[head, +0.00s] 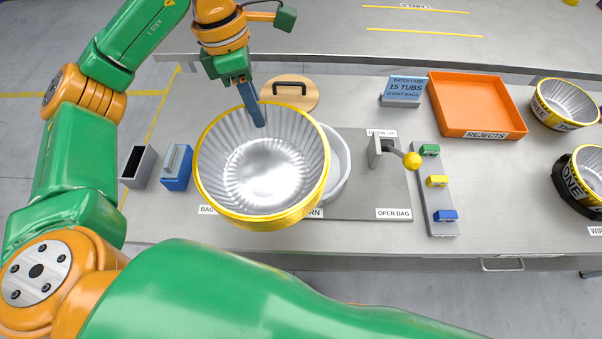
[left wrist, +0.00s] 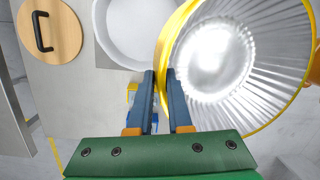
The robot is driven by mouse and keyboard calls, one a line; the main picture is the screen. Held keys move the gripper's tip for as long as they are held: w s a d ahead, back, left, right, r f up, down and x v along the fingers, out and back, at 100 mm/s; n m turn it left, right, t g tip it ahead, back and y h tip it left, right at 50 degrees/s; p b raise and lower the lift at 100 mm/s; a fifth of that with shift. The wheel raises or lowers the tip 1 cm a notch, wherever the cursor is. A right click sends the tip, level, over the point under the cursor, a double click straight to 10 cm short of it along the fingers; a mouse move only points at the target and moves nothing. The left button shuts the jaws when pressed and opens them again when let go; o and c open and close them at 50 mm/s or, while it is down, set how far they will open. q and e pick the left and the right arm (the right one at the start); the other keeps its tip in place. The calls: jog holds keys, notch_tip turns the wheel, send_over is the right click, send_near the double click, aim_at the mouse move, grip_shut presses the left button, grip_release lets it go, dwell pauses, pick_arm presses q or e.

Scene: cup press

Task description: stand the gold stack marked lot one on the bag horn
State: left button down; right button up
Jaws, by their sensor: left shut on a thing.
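A large ribbed silver stack with a gold rim (head: 205,130) is held up over the middle of the bench, its mouth facing the head camera. Its lot mark does not show. My left gripper (head: 260,122) is shut on its wall at the far rim. In the left wrist view the fingers (left wrist: 163,78) pinch the gold rim of the stack (left wrist: 235,50). A white round piece (head: 340,165) shows behind the stack, and also in the left wrist view (left wrist: 128,30). The label there reads "BAG … RN", partly covered, so the horn is mostly hidden. My right gripper is not in view.
A lever with a yellow knob (head: 412,160) and a button strip (head: 437,205) stand right of the stack. An orange rejects tray (head: 475,103), a batch card (head: 403,92) and two banded stacks marked THREE (head: 545,115) and ONE (head: 568,185) lie beyond. A wooden lid (head: 300,97) and blue block (head: 176,170) are near.

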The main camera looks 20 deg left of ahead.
pick_arm(q)
jog(key=w+a+f+n+t+b, duration=0.2)
jog(key=f+n+b, duration=0.4)
jog(key=f+n, duration=0.8)
jog(key=shift+w+a+n+y, duration=0.4)
jog(key=shift+a+n, duration=0.1)
jog(key=shift+n, duration=0.2)
jog(key=c, duration=0.8)
grip_release()
jog(key=shift+c, duration=0.2)
